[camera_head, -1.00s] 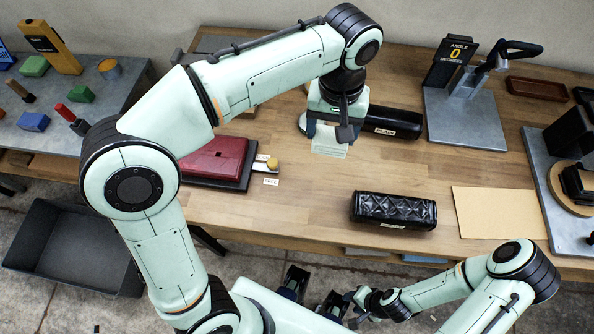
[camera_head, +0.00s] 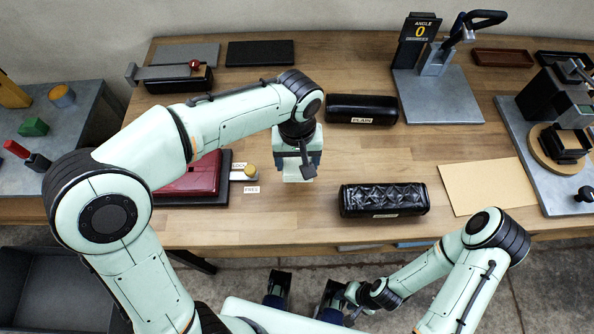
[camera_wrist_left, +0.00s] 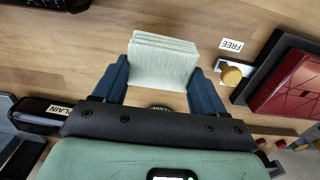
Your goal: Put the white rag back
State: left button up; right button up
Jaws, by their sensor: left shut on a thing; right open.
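The white rag (camera_head: 298,174) is a pale folded cloth. My left gripper (camera_head: 298,160) is shut on it and holds it over the wooden table, between the red box with the yellow knob and the black quilted roll. In the left wrist view the rag (camera_wrist_left: 164,60) shows as stacked layers between the two blue fingers. I cannot tell whether it touches the table. My right gripper (camera_head: 304,287) is open and empty, low in front of the table's front edge.
The quilted roll (camera_head: 384,199) lies right of the rag, the roll labelled PLAIN (camera_head: 362,109) behind it. The red box (camera_head: 190,178) and yellow knob (camera_head: 250,172) are at left. A tan sheet (camera_head: 489,185) lies at right. Dark pads (camera_head: 260,53) lie at the back.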

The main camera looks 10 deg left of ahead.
aim_at(297, 171)
pick_arm(q)
jog(key=shift+f+b, duration=0.35)
jog(key=shift+f, duration=2.3)
jog(key=shift+f, duration=0.15)
jog(key=o, duration=1.2)
jog(key=shift+r, duration=0.3)
notch_tip(297, 171, up, 12)
jog(key=shift+f+p, duration=0.1)
jog(key=shift+p, duration=0.95)
